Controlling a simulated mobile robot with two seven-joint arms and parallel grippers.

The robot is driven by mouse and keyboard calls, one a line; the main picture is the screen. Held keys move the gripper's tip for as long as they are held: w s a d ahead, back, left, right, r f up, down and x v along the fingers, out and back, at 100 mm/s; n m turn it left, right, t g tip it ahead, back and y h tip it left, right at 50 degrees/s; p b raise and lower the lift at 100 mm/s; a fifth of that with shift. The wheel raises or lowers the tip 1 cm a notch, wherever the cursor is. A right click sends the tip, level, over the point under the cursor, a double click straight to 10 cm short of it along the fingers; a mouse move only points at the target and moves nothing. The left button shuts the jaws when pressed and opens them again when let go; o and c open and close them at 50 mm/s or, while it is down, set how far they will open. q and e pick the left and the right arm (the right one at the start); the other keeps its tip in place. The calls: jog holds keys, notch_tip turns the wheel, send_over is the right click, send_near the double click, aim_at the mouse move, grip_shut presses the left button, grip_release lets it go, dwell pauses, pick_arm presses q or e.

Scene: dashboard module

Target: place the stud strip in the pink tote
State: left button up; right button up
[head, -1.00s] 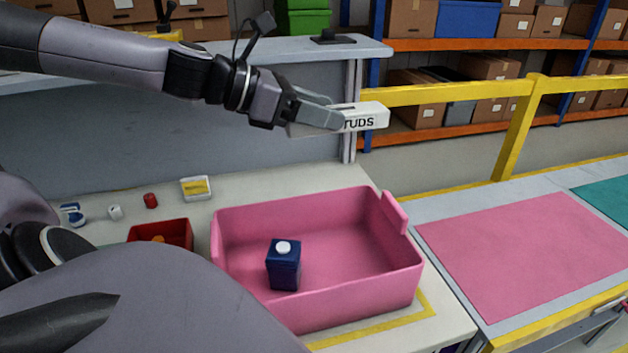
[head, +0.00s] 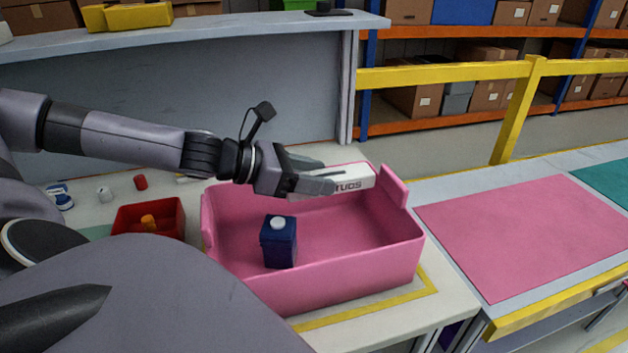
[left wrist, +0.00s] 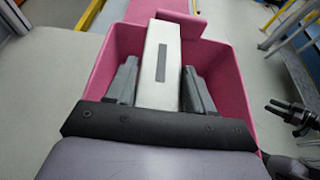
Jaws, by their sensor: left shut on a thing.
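A dark blue carton (head: 279,245) with a white cap stands inside the tote at the left.
A red bin (head: 150,216) with an orange item stands left of the tote. Several small items, including a red cylinder (head: 140,182), lie behind it. A pink mat (head: 530,235) on the right-hand table is clear. A yellow rail (head: 450,74) runs behind.

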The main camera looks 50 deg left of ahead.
pick_arm(q)
jog(key=shift+f, duration=0.6)
jog(key=shift+f+b, duration=0.65)
jog(key=shift+b, duration=0.3)
jog(key=o, duration=1.1)
jog(key=shift+r, duration=0.1)
